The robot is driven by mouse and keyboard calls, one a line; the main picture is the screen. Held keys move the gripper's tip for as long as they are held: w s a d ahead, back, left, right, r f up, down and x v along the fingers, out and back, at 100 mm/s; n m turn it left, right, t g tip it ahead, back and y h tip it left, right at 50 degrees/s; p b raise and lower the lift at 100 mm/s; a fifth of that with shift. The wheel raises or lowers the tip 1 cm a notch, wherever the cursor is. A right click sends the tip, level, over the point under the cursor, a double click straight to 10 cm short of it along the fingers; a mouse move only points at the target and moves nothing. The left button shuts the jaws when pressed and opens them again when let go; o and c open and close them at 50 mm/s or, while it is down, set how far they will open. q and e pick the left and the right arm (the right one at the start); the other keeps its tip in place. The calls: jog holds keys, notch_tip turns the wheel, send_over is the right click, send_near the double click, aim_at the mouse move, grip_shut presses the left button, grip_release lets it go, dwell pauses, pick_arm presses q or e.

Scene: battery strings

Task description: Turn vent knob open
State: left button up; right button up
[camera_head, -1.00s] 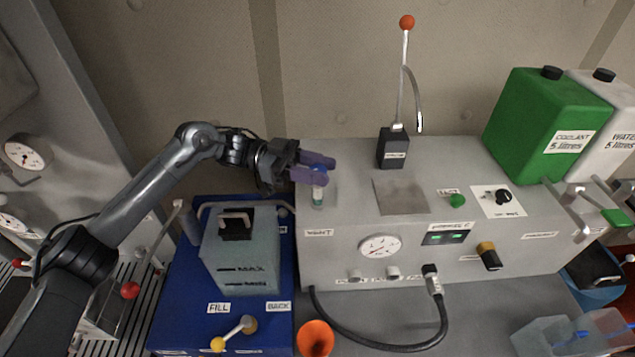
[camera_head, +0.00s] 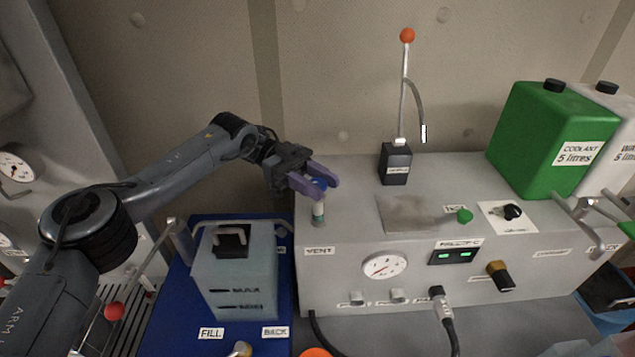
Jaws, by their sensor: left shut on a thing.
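The vent knob (camera_head: 318,184) is a small blue cap on a short pale post (camera_head: 318,211). It stands at the left end of the grey console's top, above the VENT label (camera_head: 319,251). My left gripper (camera_head: 322,186) reaches in from the left with purple fingers. It is shut on the vent knob, and the fingers hide most of it. The knob's exact angle cannot be told. My right gripper is not in view.
The grey console (camera_head: 340,270) carries a gauge (camera_head: 384,265), a black lever box (camera_head: 396,163) and a green coolant can (camera_head: 550,140). A translucent tank (camera_head: 235,275) stands on a blue base below my left arm.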

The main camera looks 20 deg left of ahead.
pick_arm(q)
jog(key=shift+s+d+r, duration=0.1)
jog(key=shift+d+r, duration=0.05)
jog(key=shift+r, duration=0.15)
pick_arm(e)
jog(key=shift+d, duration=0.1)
pick_arm(q)
jog(key=o, duration=1)
jog(key=shift+f, duration=0.1)
jog(key=shift+c, duration=0.2)
